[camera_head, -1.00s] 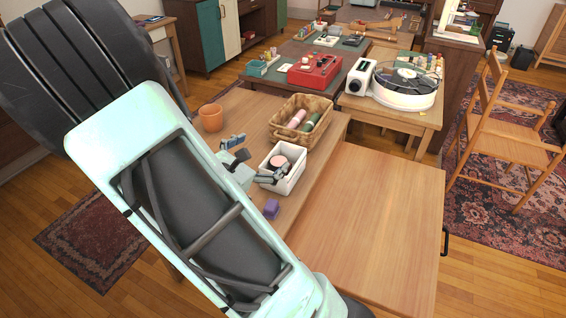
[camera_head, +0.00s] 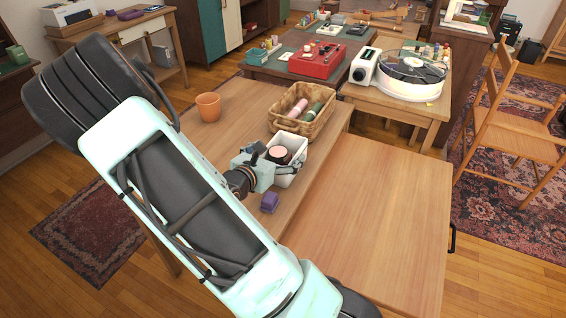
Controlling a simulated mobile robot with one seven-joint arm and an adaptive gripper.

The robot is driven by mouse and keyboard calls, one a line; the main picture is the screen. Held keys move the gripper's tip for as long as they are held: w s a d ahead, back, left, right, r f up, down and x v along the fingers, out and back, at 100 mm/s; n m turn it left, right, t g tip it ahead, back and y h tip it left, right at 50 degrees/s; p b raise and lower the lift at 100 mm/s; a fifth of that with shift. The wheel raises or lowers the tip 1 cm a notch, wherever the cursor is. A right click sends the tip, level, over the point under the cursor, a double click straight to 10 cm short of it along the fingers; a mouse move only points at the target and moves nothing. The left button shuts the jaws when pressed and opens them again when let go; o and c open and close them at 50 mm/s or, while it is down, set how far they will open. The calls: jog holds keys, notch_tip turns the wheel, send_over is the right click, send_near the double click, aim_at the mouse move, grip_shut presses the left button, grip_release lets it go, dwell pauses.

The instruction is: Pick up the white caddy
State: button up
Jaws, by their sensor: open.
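The white caddy (camera_head: 292,175) is a small open box on the wooden table, with a pinkish round thing (camera_head: 279,154) inside it. My gripper (camera_head: 275,156) is at the caddy's left side, its dark fingers reaching over the left part of the caddy. It is open. The fingers and the mint-coloured wrist hide the caddy's left wall, and I cannot tell whether a finger touches it.
A wicker basket (camera_head: 304,130) with rolled items stands just behind the caddy. A purple block (camera_head: 270,202) lies in front of it, and an orange pot (camera_head: 208,107) stands at the back left. A bare wooden surface (camera_head: 370,225) spreads to the right.

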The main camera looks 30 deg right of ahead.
aim_at(283, 151)
jog(key=x, duration=0.3)
jog(key=shift+w+d, duration=0.1)
jog(key=shift+c, duration=0.5)
jog(key=c, duration=1.2)
jog(key=shift+c, duration=0.5)
jog(key=shift+r, duration=0.15)
